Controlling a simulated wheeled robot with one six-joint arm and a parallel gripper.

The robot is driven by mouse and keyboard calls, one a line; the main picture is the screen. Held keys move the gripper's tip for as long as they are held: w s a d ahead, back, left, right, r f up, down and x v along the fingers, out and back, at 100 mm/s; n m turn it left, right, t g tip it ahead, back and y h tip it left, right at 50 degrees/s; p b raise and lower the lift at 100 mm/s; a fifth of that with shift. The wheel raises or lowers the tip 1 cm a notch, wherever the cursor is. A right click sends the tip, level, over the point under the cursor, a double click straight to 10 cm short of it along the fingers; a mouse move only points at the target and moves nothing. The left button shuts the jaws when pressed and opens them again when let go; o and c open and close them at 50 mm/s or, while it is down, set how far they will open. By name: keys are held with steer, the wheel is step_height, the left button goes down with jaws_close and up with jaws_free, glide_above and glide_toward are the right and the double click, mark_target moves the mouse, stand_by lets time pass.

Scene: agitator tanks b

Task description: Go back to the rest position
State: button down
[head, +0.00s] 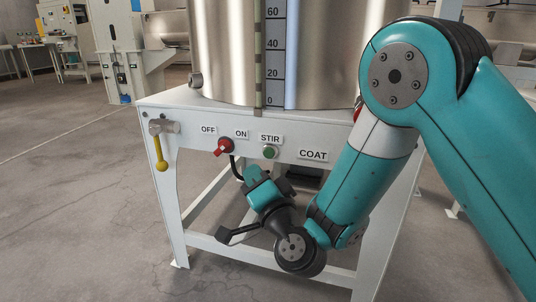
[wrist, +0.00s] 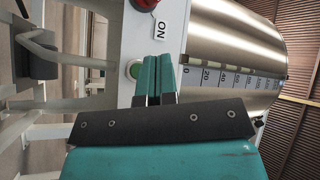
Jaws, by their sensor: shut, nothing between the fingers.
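My gripper (head: 252,172) is in front of the white panel (head: 188,132), below the red switch and green button. In the wrist view its two teal fingers (wrist: 153,62) lie together with nothing between them. The red switch (head: 224,146) sits between the OFF and ON labels and also shows at the top of the wrist view (wrist: 147,3). The green button (head: 269,152) is under the STIR label, and in the wrist view (wrist: 136,70) it lies just left of the fingers, partly covered. I cannot tell whether the fingers touch the panel.
A steel tank (head: 222,55) with a level scale stands on the white frame. A yellow-handled valve (head: 159,152) hangs at the frame's left corner. A red part beside the tank is mostly hidden by my arm. The floor (head: 75,205) to the left is clear.

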stand_by(0.4)
steer(key=s+r+n+g+y+p, duration=0.4)
steer(key=s+r+n+g+p, duration=0.2)
steer(key=s+r+n+g, duration=0.45)
steer(key=s+d+r+n+g+h+p, duration=0.2)
steer(key=s+d+r+g+h+p, duration=0.15)
steer(key=s+d, duration=0.45)
steer(key=s+d+r+n+g+h+p, duration=0.1)
steer(key=s+d+r+g+h+p, duration=0.15)
steer(key=s+d+g+h, duration=0.4)
step_height(320, 180, up, 36)
steer(key=s+d+t+y+p, duration=0.1)
steer(key=p, duration=3.7)
steer(key=shift+t+y, duration=0.35)
steer(key=shift+y, duration=0.05)
